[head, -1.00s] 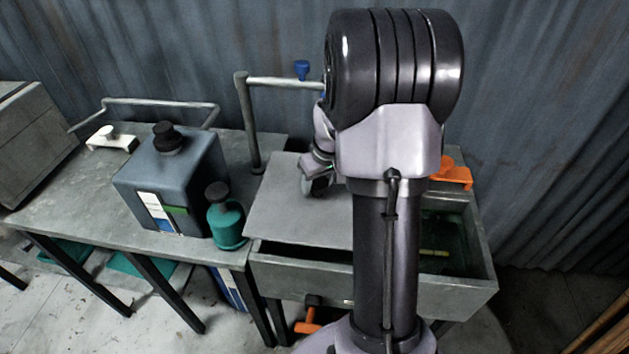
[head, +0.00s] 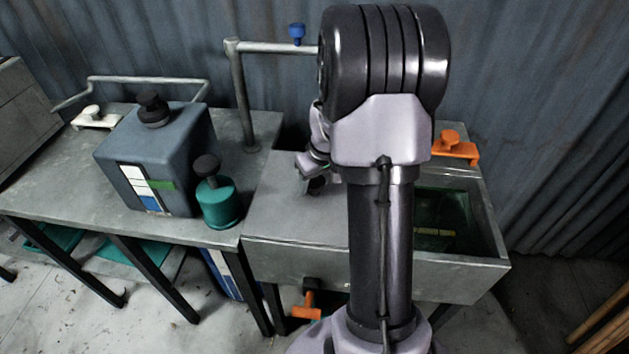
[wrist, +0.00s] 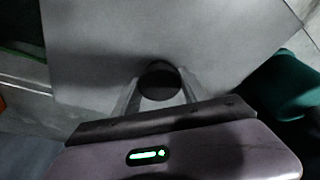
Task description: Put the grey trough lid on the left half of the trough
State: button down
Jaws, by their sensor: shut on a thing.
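The grey trough lid (head: 280,212) lies flat over the left half of the trough (head: 460,280), its front edge along the trough's front rim. In the wrist view the lid (wrist: 100,50) fills most of the picture, with a dark round knob (wrist: 160,78) on it. My gripper (wrist: 160,88) is shut on this knob, one finger on each side. In the head view my gripper (head: 314,186) is small and partly hidden behind my arm. The right half of the trough is open and shows dark green liquid. My arm hides the lid's right edge.
Left of the trough, a bench (head: 60,185) bears a blue-grey canister (head: 150,165) and a teal bottle (head: 217,203) close to the lid. A pipe with a blue valve (head: 297,33) stands behind. An orange clamp (head: 455,148) sits at the trough's back right.

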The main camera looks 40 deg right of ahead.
jog(key=c, duration=0.5)
grip_release()
jog(key=d+p+v, duration=0.1)
jog(key=p+v, duration=0.5)
jog(key=v, duration=1.1)
jog(key=s+a+r+t+b, duration=0.1)
jog(key=a+r+b, duration=0.3)
jog(key=a, duration=1.1)
jog(key=s+a+m+t+y+b, duration=0.1)
jog(key=s+a+m+y, duration=0.1)
jog(key=s+a, duration=1)
jog(key=a, duration=0.3)
jog(key=shift+a+t+y, duration=0.3)
jog(key=shift+a, duration=0.05)
